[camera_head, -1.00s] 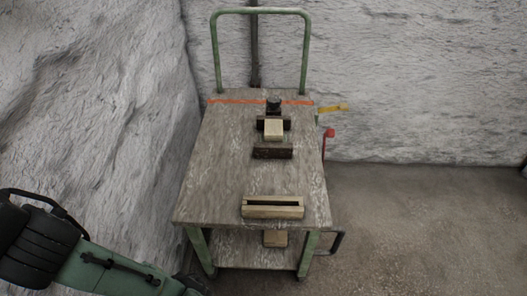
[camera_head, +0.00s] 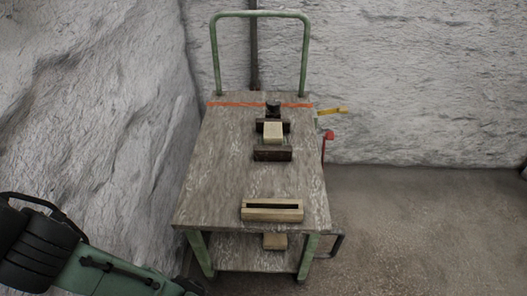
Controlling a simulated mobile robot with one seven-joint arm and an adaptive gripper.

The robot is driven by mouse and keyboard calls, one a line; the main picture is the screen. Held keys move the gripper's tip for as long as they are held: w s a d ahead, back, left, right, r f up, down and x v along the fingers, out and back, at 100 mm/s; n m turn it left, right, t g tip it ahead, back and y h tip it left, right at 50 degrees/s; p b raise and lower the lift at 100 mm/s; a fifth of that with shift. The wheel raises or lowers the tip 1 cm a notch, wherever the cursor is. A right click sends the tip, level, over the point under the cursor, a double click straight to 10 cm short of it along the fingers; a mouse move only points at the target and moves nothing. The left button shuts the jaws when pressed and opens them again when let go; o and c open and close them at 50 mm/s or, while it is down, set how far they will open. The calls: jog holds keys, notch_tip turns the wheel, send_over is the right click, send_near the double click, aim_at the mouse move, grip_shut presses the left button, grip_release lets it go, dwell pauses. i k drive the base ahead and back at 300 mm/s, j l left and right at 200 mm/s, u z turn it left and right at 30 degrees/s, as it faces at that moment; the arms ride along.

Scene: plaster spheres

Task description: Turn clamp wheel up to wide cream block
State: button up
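A dark clamp (camera_head: 272,154) stands on the cart top, with two dark brown jaws one behind the other. A cream block (camera_head: 273,131) sits between the jaws, close to the rear one; a gap shows between it and the front jaw. The black clamp wheel (camera_head: 273,108) is at the clamp's far end, near the orange line. My gripper is not in view; only part of my green and black arm shows at the lower left, away from the cart.
The wooden-topped cart (camera_head: 215,190) has a green handle frame (camera_head: 262,13) at its back. A slotted wooden block (camera_head: 272,215) lies near the front edge. A small wooden block (camera_head: 275,242) is on the lower shelf. Yellow (camera_head: 331,111) and red (camera_head: 327,140) parts project at right. Rough walls stand behind and left.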

aim_at(272, 104)
jog(key=i+z, duration=0.1)
jog(key=i, duration=0.95)
